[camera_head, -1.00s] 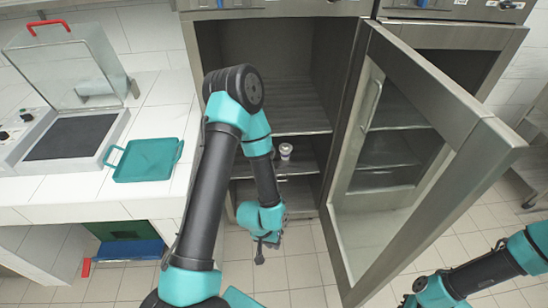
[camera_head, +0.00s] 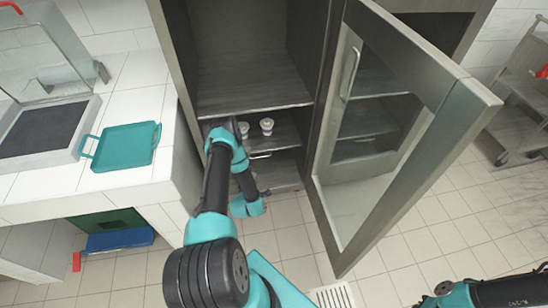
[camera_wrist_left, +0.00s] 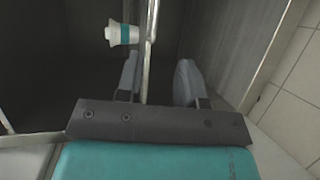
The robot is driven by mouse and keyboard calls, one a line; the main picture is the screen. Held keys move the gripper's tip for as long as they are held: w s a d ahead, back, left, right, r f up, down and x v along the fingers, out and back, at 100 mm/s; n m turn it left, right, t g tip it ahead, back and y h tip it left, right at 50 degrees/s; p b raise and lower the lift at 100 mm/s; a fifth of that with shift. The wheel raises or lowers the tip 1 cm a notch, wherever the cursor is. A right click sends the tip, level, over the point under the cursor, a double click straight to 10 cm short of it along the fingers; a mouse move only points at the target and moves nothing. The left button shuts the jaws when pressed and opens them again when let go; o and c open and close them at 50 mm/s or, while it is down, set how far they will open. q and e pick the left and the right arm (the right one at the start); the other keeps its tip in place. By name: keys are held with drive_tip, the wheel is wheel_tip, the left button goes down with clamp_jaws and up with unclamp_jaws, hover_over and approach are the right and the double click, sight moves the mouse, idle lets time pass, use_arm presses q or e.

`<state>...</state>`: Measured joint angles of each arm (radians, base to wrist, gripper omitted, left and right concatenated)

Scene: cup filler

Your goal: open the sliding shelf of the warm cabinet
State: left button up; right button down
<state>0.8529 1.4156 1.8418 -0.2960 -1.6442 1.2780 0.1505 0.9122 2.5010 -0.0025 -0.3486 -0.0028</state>
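The warm cabinet (camera_head: 180,70) stands open, its large door (camera_head: 440,110) swung out to the right. Inside, low down, is the sliding shelf, with a thin metal handle (camera_head: 261,155) at its front. My left arm reaches down to the cabinet's lower front; its fingers are not clear in the head view. In the left wrist view, my left gripper (camera_wrist_left: 158,76) has its two fingers apart. The metal handle bar (camera_wrist_left: 150,30) runs between them, nearer the left finger; I cannot tell if it touches. My right gripper is out of view.
Two small cups, one at left (camera_head: 243,129) and one at right (camera_head: 267,126), stand inside the cabinet. A white counter (camera_head: 60,195) with a teal tray (camera_head: 125,147) is at left. A cart (camera_head: 515,110) stands at right. The floor before the cabinet is clear.

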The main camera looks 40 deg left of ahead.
use_arm(q)
drive_tip(key=shift+s+a+f+n+y, duration=0.1)
drive_tip(key=shift+a+n+y, duration=0.15)
drive_tip(key=shift+n+y, duration=0.05)
drive_tip(key=shift+a, duration=0.1)
drive_tip(key=x, duration=1.7)
drive_tip(key=shift+w, duration=0.25)
clamp_jaws()
